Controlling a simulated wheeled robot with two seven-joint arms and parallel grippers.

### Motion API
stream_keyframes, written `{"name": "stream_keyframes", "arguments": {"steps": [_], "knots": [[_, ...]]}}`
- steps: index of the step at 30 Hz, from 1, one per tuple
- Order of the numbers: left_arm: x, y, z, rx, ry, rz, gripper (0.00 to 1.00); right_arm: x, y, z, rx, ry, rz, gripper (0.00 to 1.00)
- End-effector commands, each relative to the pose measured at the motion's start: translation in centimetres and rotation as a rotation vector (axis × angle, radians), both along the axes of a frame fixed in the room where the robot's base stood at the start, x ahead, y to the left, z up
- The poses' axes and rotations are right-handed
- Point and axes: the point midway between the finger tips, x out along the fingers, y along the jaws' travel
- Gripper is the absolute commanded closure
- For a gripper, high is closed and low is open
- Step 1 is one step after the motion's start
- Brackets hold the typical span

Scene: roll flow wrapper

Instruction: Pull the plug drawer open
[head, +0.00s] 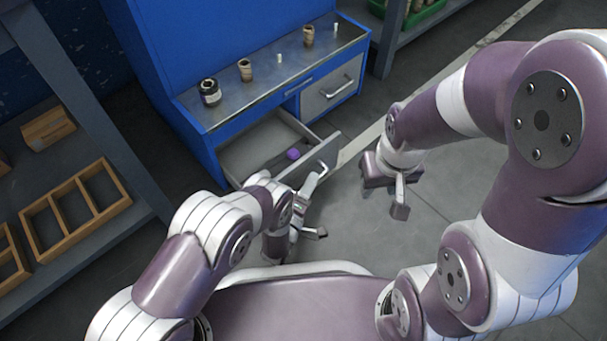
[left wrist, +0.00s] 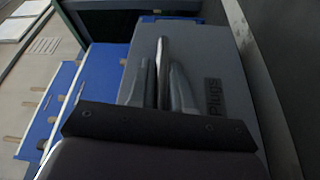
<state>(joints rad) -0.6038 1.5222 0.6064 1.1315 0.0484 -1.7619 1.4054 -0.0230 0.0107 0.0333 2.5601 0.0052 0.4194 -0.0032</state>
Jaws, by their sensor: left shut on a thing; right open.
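The plug drawer (head: 243,154) stands well out from the blue workbench cabinet (head: 199,142), with its grey inside showing. A small purple thing (head: 293,154) lies inside it near the front. The drawer's front panel (left wrist: 208,50) carries the word "Plugs" in the left wrist view. My left gripper (head: 313,183) is at the outer face of that panel. Its fingers (left wrist: 160,85) are shut on the upright-looking drawer handle (left wrist: 163,60), and the arm partly hides the drawer front in the head view. My right gripper (head: 388,190) is open and empty, over the floor right of the drawer.
A second drawer (head: 330,90) in the cabinet is shut. The bench top holds a dark jar (head: 210,92), brown rolls (head: 245,70) and small white pieces. A shelf with wooden trays (head: 75,210) stands at the left.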

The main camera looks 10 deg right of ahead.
Motion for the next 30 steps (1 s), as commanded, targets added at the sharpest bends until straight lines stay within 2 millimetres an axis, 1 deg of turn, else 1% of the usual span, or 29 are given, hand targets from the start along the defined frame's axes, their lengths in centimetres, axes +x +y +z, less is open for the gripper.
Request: {"name": "stream_keyframes", "arguments": {"steps": [6,19,20,21,22,30], "knots": [[-0.74,-0.45,-0.03,0.001,0.002,0.0,1.0,0.0,0.0,0.3,0.0,0.0,0.0,0.57],[-0.86,-0.53,-0.08,0.001,0.002,0.001,1.0,0.0,0.0,0.3,0.0,0.0,0.0,0.57],[-0.86,-0.53,-0.08,0.001,0.002,0.001,0.78,0.0,0.0,0.3,0.0,0.0,0.0,0.57],[-0.86,-0.53,-0.08,0.001,0.002,0.001,0.65,0.0,0.0,0.3,0.0,0.0,0.0,0.57],[-0.85,-0.54,-0.08,0.001,0.002,0.001,0.6,0.0,0.0,0.3,0.0,0.0,0.0,0.57],[-0.81,-0.57,-0.04,0.0,0.001,0.001,0.6,0.01,0.0,0.29,0.0,0.0,0.0,0.57]]}}
